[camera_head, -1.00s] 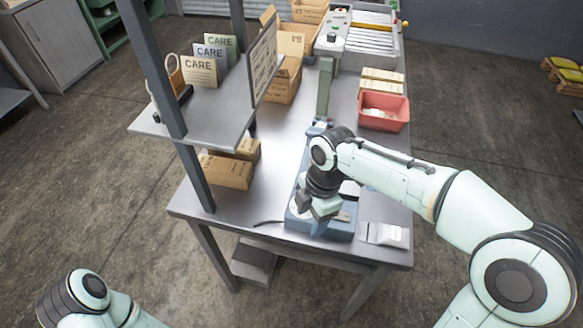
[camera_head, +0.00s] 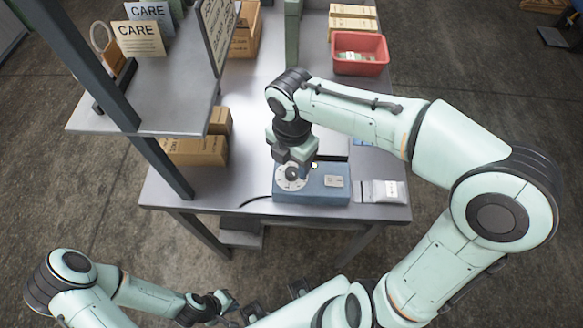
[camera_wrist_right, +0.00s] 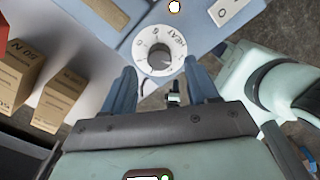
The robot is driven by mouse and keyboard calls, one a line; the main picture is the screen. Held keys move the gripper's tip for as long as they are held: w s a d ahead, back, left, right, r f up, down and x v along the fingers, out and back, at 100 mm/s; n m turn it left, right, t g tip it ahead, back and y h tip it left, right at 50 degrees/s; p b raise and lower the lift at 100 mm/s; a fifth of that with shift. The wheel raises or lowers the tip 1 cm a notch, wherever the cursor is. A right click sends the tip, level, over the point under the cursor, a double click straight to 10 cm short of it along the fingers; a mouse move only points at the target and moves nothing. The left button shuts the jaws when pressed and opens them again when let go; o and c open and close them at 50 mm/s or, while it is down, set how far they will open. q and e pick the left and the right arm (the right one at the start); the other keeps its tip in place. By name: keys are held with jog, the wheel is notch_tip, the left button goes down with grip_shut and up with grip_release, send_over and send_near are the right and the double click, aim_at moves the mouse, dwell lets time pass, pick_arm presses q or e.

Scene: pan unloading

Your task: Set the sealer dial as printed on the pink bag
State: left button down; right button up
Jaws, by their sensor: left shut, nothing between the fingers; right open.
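The blue sealer (camera_head: 325,185) sits at the table's near edge. Its white dial (camera_head: 291,180) shows on the left of its top. In the right wrist view the dial (camera_wrist_right: 174,40) has a grey knob, the word HEAT and digits, too small to read surely. My right gripper (camera_head: 293,160) is open just above the dial, with its fingertips (camera_wrist_right: 161,74) to either side of the knob, no clear contact visible. My left gripper (camera_head: 222,303) is shut and empty, low in front of the table. A pale grey-white bag (camera_head: 384,191) lies right of the sealer; I see no clearly pink bag.
A red bin (camera_head: 360,66) holding small packets stands further back, near cartons (camera_head: 352,22). A shelf (camera_head: 150,107) with CARE cards (camera_head: 138,39) overhangs the table's left side, above brown boxes (camera_head: 195,151). A dark cable (camera_head: 256,199) runs left from the sealer.

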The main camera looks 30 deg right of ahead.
aim_at(292, 171)
jog(key=shift+f, duration=1.85)
jog(key=c, duration=1)
jog(key=shift+c, duration=0.2)
jog(key=shift+m, duration=0.3)
